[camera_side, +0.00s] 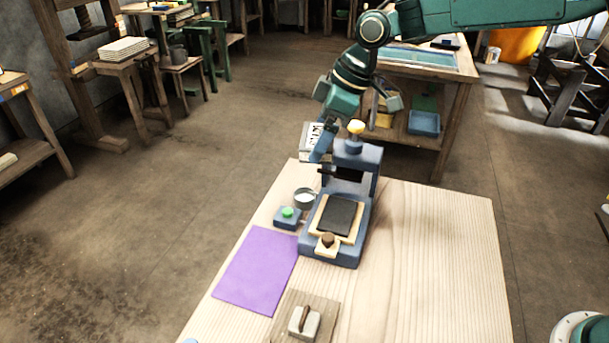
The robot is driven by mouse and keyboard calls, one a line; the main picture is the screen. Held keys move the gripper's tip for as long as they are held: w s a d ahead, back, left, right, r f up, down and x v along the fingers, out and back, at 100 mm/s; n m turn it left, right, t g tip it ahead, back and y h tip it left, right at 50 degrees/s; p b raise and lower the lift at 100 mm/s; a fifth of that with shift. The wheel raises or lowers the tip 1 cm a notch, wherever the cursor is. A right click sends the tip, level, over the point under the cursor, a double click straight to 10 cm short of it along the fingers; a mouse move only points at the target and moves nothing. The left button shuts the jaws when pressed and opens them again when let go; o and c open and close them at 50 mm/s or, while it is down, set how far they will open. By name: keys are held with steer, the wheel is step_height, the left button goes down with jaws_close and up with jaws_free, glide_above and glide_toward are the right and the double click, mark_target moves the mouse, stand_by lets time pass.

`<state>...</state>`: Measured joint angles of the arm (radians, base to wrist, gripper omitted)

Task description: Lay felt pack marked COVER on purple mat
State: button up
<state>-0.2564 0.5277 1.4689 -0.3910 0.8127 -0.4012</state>
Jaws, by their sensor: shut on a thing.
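My gripper (320,147) is shut on a pale grey pack (307,139) with dark lettering on its face. The pack is held up in the air, behind and left of the top of the blue press. The lettering is too small to read for certain, and a blue finger covers part of the pack. The purple mat (257,270) lies flat and bare at the left front of the wooden table. The pack is well apart from the mat, higher and farther back.
The blue press (353,157) stands between my arm and the table's front, with a dark pad (340,216) on its bed. A green-buttoned box (288,216) and a metal cup (305,197) stand behind the mat. A handled block (304,322) sits in front. The table's right side is clear.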

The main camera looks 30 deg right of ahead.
steer(key=a+f+n+g, duration=0.1)
steer(key=a+f+n, duration=0.2)
steer(key=a, duration=0.3)
steer(key=a+f+n+g, duration=0.1)
steer(key=a+f+n, duration=0.1)
steer(key=a+n, duration=0.35)
steer(key=m, duration=0.2)
glide_above(263, 256)
steer(key=d, duration=0.2)
steer(key=shift+y, duration=0.3)
steer(key=f, duration=1.6)
steer(key=shift+a, duration=0.25)
steer(key=shift+f, duration=2.1)
steer(key=shift+f, duration=0.1)
steer(key=o, duration=0.8)
steer(key=shift+c, duration=0.2)
